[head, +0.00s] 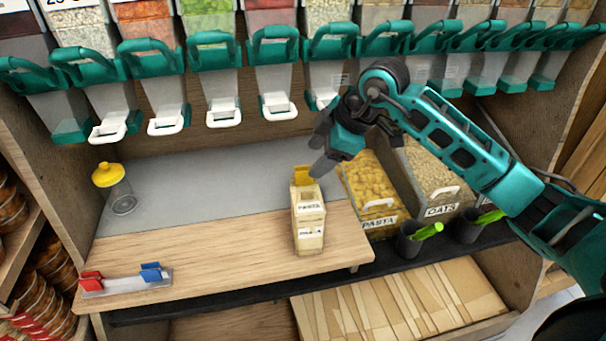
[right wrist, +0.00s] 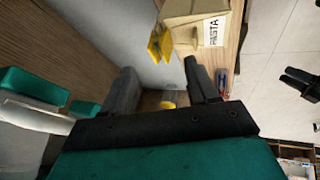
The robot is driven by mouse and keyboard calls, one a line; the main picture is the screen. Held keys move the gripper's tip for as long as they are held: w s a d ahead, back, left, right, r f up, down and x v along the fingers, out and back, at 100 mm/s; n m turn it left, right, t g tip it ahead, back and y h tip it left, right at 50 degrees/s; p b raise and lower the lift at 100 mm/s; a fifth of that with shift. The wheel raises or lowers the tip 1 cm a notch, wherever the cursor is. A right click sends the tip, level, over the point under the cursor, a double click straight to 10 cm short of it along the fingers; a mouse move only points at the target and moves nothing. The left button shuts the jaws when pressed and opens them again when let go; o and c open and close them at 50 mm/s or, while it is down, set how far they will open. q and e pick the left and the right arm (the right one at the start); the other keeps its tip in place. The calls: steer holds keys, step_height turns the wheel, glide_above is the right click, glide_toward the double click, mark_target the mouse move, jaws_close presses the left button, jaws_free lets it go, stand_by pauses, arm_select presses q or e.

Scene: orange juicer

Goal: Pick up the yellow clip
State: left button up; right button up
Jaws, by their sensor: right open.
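The yellow clip (head: 303,175) sits on the top edge of a cream pasta bag (head: 309,222) standing on the wooden counter. In the right wrist view the clip (right wrist: 160,45) shows at the bag's edge, beyond and between my fingertips. My right gripper (head: 320,157) is open and empty, just above and to the right of the clip, apart from it. Its two spread fingers also show in the right wrist view (right wrist: 160,82). My left gripper is not in the head view; a dark two-pronged shape (right wrist: 300,82) at the right of the wrist view may be it.
Red clips (head: 91,281) and a blue clip (head: 152,272) sit on a clear holder at front left. A yellow-lidded jar (head: 121,195) stands behind. Pasta (head: 370,188) and oats bins (head: 437,178) are right of the bag. Dispensers with teal handles (head: 211,58) hang above.

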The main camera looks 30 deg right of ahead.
mark_target(305, 170)
steer(key=x, duration=0.5)
steer(key=shift+w+a+f, duration=0.1)
steer(key=shift+a+f, duration=0.05)
jaws_close()
stand_by(0.4)
